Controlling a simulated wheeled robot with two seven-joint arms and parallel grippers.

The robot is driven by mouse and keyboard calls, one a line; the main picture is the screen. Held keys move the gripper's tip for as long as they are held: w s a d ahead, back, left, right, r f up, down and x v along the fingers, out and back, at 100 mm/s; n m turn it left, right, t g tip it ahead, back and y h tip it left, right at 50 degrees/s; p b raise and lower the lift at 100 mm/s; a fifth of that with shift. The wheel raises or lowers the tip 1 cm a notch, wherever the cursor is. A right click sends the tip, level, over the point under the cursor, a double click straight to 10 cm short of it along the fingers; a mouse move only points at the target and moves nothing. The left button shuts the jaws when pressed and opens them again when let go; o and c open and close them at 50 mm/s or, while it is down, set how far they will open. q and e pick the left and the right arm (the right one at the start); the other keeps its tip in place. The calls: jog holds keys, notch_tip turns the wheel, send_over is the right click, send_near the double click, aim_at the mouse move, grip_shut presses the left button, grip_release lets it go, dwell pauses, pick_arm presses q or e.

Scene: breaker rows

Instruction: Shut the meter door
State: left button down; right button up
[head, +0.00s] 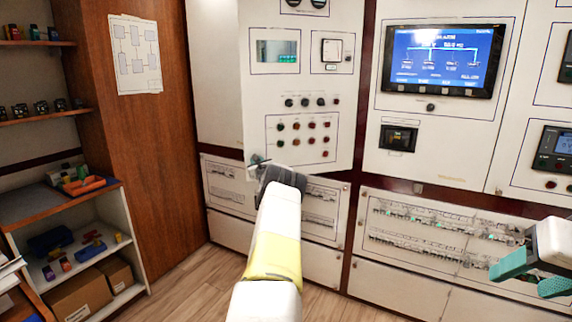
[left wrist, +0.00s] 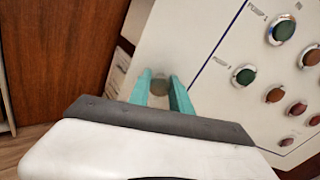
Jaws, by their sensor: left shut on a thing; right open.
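The meter door (head: 262,100) is a tall white panel with a small display, a dial, knobs and rows of coloured buttons. Its lower edge covers part of the dark red strip, so it appears to stand a little out from the cabinet; how far is hard to tell. My left gripper (head: 258,162) is at the door's lower left corner. In the left wrist view, its teal fingers (left wrist: 160,92) are shut on a round grey knob (left wrist: 160,87) by the door edge. My right gripper (head: 528,276) is open and empty at the lower right, apart from the door.
A blue screen (head: 443,60) is on the panel to the right. Breaker rows (head: 430,232) run below it. A brown wooden side wall (head: 150,110) and shelves (head: 60,188) with small items stand at the left. The wooden floor (head: 180,285) is clear.

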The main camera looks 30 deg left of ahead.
pick_arm(q)
jog(key=shift+w+a+f, duration=0.15)
jog(key=shift+a+f, duration=0.05)
jog(key=shift+a, duration=0.1)
jog(key=c, duration=1.2)
grip_release()
jog(key=shift+c, duration=0.2)
jog(key=shift+o, duration=0.4)
jog(key=shift+r, duration=0.1)
jog(key=shift+d, duration=0.1)
jog(key=v, duration=0.7)
jog(key=shift+s+d, duration=0.2)
jog(key=shift+s, duration=0.1)
jog(key=shift+c, duration=0.2)
